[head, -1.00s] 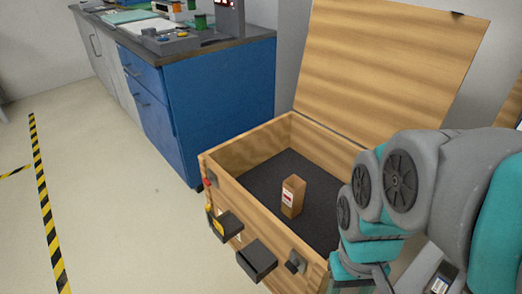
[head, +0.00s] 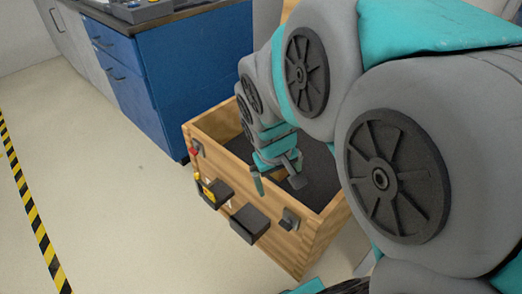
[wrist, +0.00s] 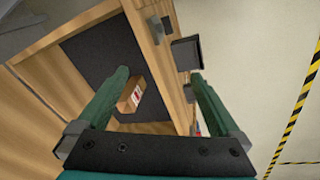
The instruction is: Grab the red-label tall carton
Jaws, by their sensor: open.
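The tall carton (wrist: 131,95) is brown with a red-and-white label. In the wrist view it is inside the wooden cart box, close to the left finger. In the head view my arm hides it. My gripper (head: 278,182) is over the box opening near its front wall, and its jaws are open and empty. In the wrist view my gripper (wrist: 160,95) has its two green fingers spread wide, with the box's front wall between them.
Black latches and brackets (head: 249,222) stick out from the box's front wall. A blue cabinet (head: 190,75) stands close behind the box. The floor to the left is clear, with a yellow-black striped line (head: 33,215).

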